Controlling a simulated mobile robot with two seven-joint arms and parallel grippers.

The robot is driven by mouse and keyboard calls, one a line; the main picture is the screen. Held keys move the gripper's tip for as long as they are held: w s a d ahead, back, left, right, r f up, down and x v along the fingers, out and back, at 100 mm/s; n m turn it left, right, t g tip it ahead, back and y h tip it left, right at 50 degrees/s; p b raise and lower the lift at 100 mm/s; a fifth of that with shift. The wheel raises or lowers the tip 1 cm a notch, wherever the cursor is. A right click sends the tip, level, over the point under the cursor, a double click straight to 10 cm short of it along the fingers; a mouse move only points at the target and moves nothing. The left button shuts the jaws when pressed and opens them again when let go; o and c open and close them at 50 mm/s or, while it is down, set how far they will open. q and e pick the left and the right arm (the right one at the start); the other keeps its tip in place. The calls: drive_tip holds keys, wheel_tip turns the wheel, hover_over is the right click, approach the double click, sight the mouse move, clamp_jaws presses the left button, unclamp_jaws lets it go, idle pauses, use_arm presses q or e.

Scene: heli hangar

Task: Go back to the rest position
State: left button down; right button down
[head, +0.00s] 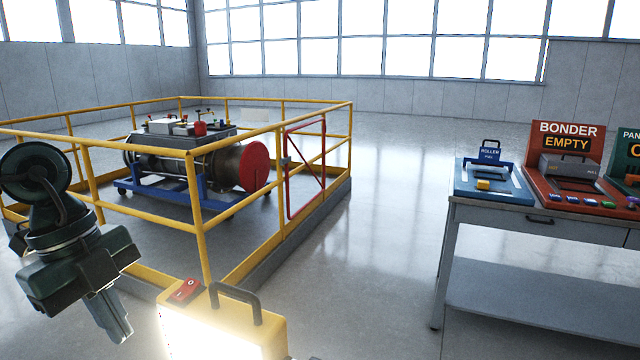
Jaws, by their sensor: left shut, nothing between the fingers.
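My left arm comes in at the left edge, dark green and black. Its gripper (118,328) points down and is shut with nothing between the fingers. It hangs to the left of a lit yellow work lamp (272,322) with a black handle and a red switch, apart from it in the picture. My right gripper is not in view.
Yellow railings (205,200) with a red gate (305,170) enclose an engine (225,165) on a blue stand. A grey table (490,225) at right holds a blue roller station (490,180) and a red bonder station (565,180). The floor between is clear.

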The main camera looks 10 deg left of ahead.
use_arm(q)
drive_tip(key=w+d+f+n+t+h+p, duration=0.1)
drive_tip(key=w+f+n+t+h+p, duration=0.1)
drive_tip(key=f+n+t+h, duration=0.35)
drive_tip(key=w+d+f+n+t+h+p, duration=0.1)
drive_tip(key=w+f+n+t+h+p, duration=0.15)
drive_tip(key=f+n+t, duration=0.4)
drive_tip(key=s+d+f+n+y+p, duration=0.1)
drive_tip(key=s+d+f+n+y, duration=0.2)
drive_tip(key=s+d+f, duration=0.2)
drive_tip(key=s+d+f+n+g+y+p, duration=0.1)
drive_tip(key=s+d+f+n+y, duration=0.2)
drive_tip(key=d+f, duration=0.4)
wheel_tip(320, 180, down, 4)
drive_tip(key=shift+s+d+f+n+y+p, duration=0.35)
drive_tip(key=shift+s+y, duration=0.25)
drive_tip(key=shift+s, duration=0.25)
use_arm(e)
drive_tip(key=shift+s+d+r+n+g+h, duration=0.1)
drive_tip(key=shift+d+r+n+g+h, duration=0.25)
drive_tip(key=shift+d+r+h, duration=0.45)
use_arm(q)
drive_tip(key=shift+r, duration=0.1)
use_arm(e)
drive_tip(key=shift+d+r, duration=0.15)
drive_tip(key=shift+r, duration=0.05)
